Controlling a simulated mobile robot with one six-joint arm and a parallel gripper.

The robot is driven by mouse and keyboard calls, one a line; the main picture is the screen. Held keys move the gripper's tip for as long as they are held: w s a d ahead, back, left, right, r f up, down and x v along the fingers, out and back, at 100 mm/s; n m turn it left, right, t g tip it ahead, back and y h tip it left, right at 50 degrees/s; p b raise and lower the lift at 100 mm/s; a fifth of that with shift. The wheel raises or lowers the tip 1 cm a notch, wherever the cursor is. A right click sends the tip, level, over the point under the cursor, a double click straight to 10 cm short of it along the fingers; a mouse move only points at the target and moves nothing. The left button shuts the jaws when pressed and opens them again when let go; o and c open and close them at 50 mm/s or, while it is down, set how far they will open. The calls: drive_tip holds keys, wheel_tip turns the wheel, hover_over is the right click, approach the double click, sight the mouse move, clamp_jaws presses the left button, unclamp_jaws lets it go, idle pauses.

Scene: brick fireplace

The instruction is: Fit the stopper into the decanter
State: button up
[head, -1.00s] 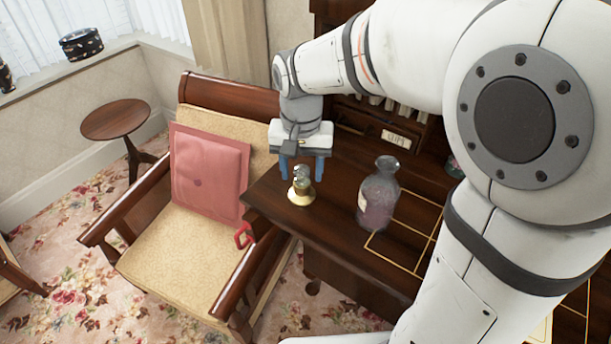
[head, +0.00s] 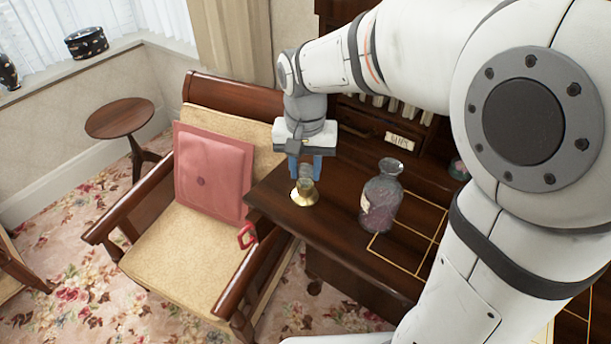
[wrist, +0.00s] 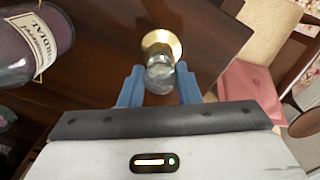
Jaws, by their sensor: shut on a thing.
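The decanter (head: 381,200) is a glass bottle with purple contents and a label, upright on the dark desk (head: 330,225). Its neck is open at the top. The decanter also shows at the upper left in the wrist view (wrist: 28,45). The glass stopper (wrist: 160,76) stands on a small round brass base (wrist: 161,42) near the desk's left corner; the brass base also shows in the head view (head: 304,195). My gripper (head: 305,172) points down over the stopper. Its blue fingers are shut on the stopper, one on each side. The fingers hide part of the stopper in the head view.
Gold lines mark the desk right of the decanter. A wooden armchair (head: 170,250) with a pink cushion (head: 212,170) stands against the desk's left side. A red loop-shaped thing (head: 246,236) is by the chair's arm. Bare desk lies between stopper and decanter.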

sight(306, 166)
drive_tip(key=shift+r+p, duration=0.9)
drive_tip(key=shift+r, duration=0.4)
drive_tip(key=shift+r+p, duration=0.45)
drive_tip(key=shift+r, duration=0.1)
